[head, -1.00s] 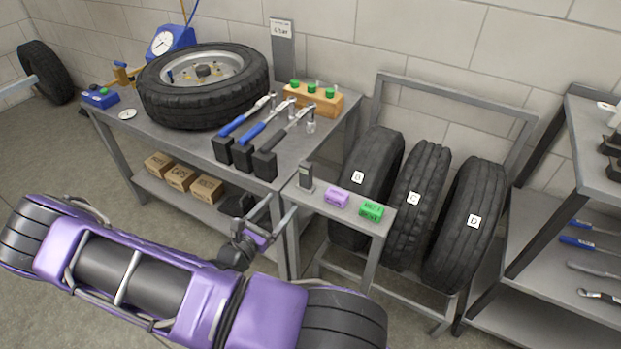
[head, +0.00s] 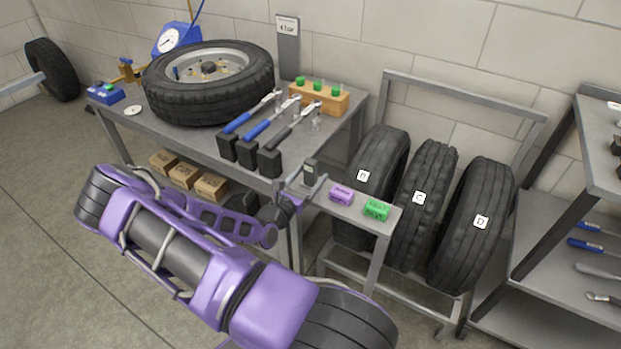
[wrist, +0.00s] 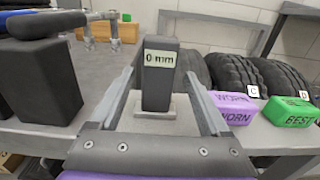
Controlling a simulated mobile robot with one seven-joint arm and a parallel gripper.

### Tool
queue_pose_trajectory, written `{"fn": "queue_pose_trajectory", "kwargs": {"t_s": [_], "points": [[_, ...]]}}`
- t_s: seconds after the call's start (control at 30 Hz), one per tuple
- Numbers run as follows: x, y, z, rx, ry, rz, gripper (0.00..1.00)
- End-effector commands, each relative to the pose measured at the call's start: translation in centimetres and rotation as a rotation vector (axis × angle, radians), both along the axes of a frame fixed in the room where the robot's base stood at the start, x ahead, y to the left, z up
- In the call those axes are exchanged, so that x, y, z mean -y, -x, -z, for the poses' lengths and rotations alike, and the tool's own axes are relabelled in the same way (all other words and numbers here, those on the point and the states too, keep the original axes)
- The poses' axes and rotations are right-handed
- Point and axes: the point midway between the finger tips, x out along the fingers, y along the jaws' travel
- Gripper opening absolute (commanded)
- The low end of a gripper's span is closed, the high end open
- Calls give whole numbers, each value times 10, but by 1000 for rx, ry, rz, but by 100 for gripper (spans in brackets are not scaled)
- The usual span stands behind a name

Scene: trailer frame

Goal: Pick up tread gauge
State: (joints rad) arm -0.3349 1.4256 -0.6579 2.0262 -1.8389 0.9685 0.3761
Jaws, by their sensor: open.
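The tread gauge (wrist: 158,88) is a small dark upright block with a "0 mm" display, standing on a light square base in the wrist view. In the head view the gauge (head: 310,172) stands at the left end of the low grey side table (head: 353,215). My gripper (wrist: 166,72) is open, with one finger on each side of the gauge in the wrist view. In the head view my gripper (head: 303,180) is right at the gauge and partly overlaps it. I cannot tell whether either finger touches it.
A purple "WORN" block (wrist: 233,106) and a green "BEST" block (wrist: 289,111) sit to the right of the gauge. Black-ended torque wrenches (head: 270,161) lie on the workbench to the left. Lettered tyres (head: 420,200) stand in a rack behind.

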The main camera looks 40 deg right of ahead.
Motion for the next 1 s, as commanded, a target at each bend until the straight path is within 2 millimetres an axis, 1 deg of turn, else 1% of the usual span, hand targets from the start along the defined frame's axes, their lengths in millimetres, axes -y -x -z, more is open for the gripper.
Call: {"fn": "queue_pose_trajectory", "kwargs": {"t_s": [0.1,0.23,0.3,0.47,0.5,0.57,0.6,0.77,0.9,0.93,1.0], "points": [[17,-7,8,0,2,1,80],[34,-12,6,0,1,2,80],[38,-13,5,2,2,1,80],[38,-14,5,1,1,0,80],[38,-14,5,1,1,0,76],[38,-14,5,1,1,0,66],[38,-14,5,1,1,0,58],[37,-13,5,1,1,1,30],[37,-13,5,1,1,1,4],[37,-13,5,1,1,1,0],[37,-13,5,2,2,1,0]]}}
